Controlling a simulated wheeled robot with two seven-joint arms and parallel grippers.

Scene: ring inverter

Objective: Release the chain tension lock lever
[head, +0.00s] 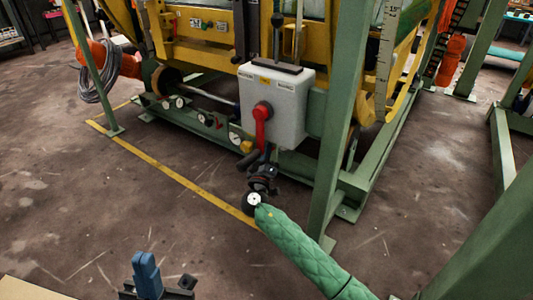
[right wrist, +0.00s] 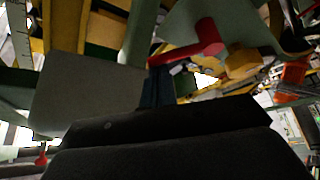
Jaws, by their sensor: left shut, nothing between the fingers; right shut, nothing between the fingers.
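A red lever (head: 262,122) sits on the front of a grey box (head: 290,95), its handle hanging down from a round hub. In the right wrist view the red lever (right wrist: 192,45) crosses the upper middle. My right gripper (head: 266,152) is just below the lever's lower end, shut and empty. Its blue fingertips (right wrist: 157,82) show right under the lever's end in the wrist view; I cannot tell whether they touch. My left gripper (head: 147,262) is shut and empty, low at the bottom of the head view, far from the box.
A black upright lever (head: 277,35) stands atop the box. A green post (head: 345,120) rises close to its right. Several gauges (head: 180,102) line the lower green frame at left. A yellow floor line (head: 165,172) crosses open floor in front.

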